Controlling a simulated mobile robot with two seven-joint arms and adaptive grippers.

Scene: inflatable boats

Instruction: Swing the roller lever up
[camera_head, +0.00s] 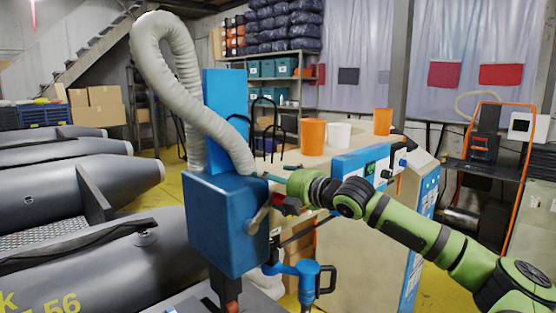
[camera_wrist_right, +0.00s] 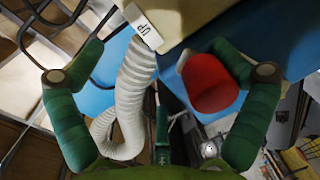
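The blue machine head (camera_head: 222,235) stands at the centre of the head view, with a grey lever arm (camera_head: 257,219) on its right side. The lever's red grip (camera_head: 291,205) is partly hidden by my right gripper (camera_head: 272,179), which is at the machine's right side. In the wrist view the red grip (camera_wrist_right: 210,85) lies between the spread green fingers of my right gripper (camera_wrist_right: 158,52), close to the right finger. The fingers look open and not closed around it; whether one touches it I cannot tell. My left gripper is not in view.
A ribbed hose (camera_head: 185,75) arches over the machine. Behind stands a bench with orange cups (camera_head: 313,137) and a white cup (camera_head: 339,135). Grey inflatable boats (camera_head: 90,183) fill the left side.

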